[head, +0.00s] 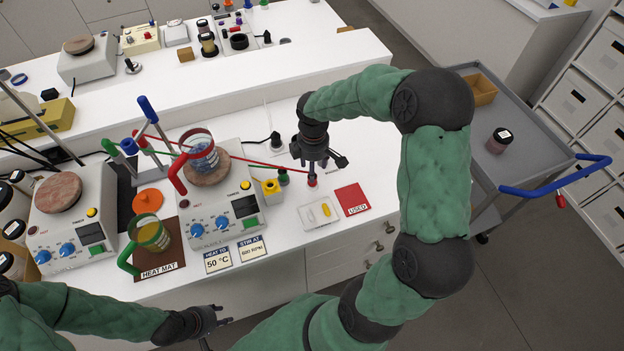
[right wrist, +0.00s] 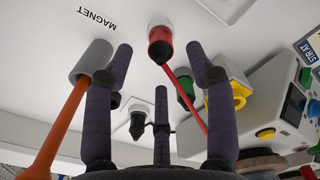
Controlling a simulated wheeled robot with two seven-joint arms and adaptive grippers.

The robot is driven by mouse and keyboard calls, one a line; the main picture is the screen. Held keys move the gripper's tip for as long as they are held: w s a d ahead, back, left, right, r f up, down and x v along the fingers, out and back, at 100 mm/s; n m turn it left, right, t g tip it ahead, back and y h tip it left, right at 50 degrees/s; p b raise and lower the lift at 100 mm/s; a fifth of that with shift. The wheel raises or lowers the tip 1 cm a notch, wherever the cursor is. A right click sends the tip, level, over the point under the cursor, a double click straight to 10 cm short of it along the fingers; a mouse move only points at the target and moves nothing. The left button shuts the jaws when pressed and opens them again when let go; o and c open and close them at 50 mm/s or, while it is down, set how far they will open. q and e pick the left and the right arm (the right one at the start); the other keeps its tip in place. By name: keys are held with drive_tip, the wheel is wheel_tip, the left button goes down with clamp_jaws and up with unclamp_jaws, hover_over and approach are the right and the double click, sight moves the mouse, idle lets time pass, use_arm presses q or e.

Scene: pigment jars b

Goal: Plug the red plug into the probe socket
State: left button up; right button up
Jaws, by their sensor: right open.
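The red plug (head: 312,180) stands upright on the white bench beneath my right gripper (head: 318,160). In the right wrist view the red plug (right wrist: 160,45) shows between and beyond the spread fingertips, with its red cable trailing away. My right gripper is open and holds nothing. A yellow piece with a hole (head: 271,188), which may be the probe socket, sits at the right side of the front stirrer (head: 232,208); it also shows in the right wrist view (right wrist: 239,93). My left gripper (head: 222,316) looks open and empty in front of the bench.
A green plug (right wrist: 184,88) and a black plug (right wrist: 137,126) stand close by. A grey cylinder with an orange rod (right wrist: 90,62) is beside one finger. A white tray (head: 304,216) and a red card (head: 351,200) lie in front. A beaker (head: 202,155) stands on the stirrer.

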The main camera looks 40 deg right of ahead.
drive_tip(key=shift+w+f+b, duration=0.1)
drive_tip(key=shift+f+b, duration=0.45)
drive_tip(key=shift+f, duration=2.15)
drive_tip(key=shift+a, duration=0.1)
clamp_jaws()
